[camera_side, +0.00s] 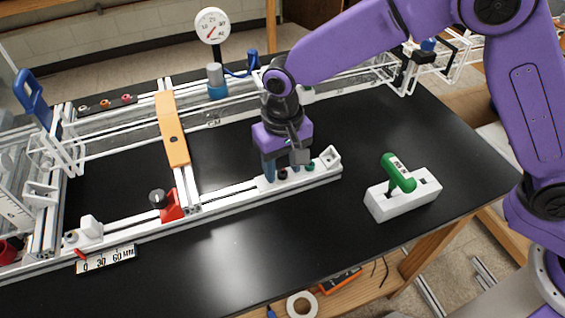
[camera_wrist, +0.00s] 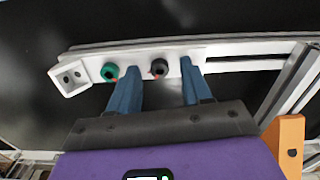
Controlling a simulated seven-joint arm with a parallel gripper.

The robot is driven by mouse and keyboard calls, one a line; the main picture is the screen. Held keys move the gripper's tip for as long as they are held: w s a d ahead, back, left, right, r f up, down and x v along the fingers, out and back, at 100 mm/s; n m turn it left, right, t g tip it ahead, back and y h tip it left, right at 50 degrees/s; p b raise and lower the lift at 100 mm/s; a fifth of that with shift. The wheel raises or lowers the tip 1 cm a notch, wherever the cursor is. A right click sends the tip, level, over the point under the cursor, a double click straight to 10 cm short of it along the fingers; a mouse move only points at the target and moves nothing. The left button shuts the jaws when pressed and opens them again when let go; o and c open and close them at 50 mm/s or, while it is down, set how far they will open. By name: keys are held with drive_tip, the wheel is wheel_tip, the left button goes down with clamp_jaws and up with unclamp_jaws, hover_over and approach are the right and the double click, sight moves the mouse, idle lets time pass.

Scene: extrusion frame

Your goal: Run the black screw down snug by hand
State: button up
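The black screw (camera_side: 283,174) sits in a white plate (camera_side: 264,186) on the near rail in the side view. In the wrist view the black screw (camera_wrist: 159,67) shows as a round black head with a small red mark. My gripper (camera_wrist: 160,75) points at the plate with its two blue fingers apart, one on each side of the black screw. Gaps show between both fingers and the head. A green screw (camera_wrist: 109,71) sits in the same plate, left of the fingers. In the side view my gripper (camera_side: 284,168) is low at the plate.
A white corner bracket (camera_wrist: 70,78) ends the plate beside the green screw. An orange bar (camera_side: 173,130) crosses the frame, with a red clamp and black knob (camera_side: 168,203) nearby. A green-handled tool (camera_side: 398,174) stands in a white block (camera_side: 402,197). The front black tabletop is clear.

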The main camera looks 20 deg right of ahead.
sight(283, 176)
wheel_tip(283, 176, up, 18)
drive_tip(key=shift+f, duration=0.25)
idle(0.4)
idle(0.4)
drive_tip(key=s+d+f+n, duration=0.3)
drive_tip(key=s+d, duration=0.5)
drive_tip(key=d, duration=0.2)
drive_tip(key=s+d+f+n, duration=0.2)
drive_tip(key=s+d+n, duration=0.2)
drive_tip(key=s+d, duration=0.4)
drive_tip(key=s+d+f+n, duration=0.3)
drive_tip(key=s+d, duration=0.5)
drive_tip(key=d, duration=0.5)
drive_tip(key=shift+d+f+n, duration=0.35)
drive_tip(key=shift+n, duration=0.35)
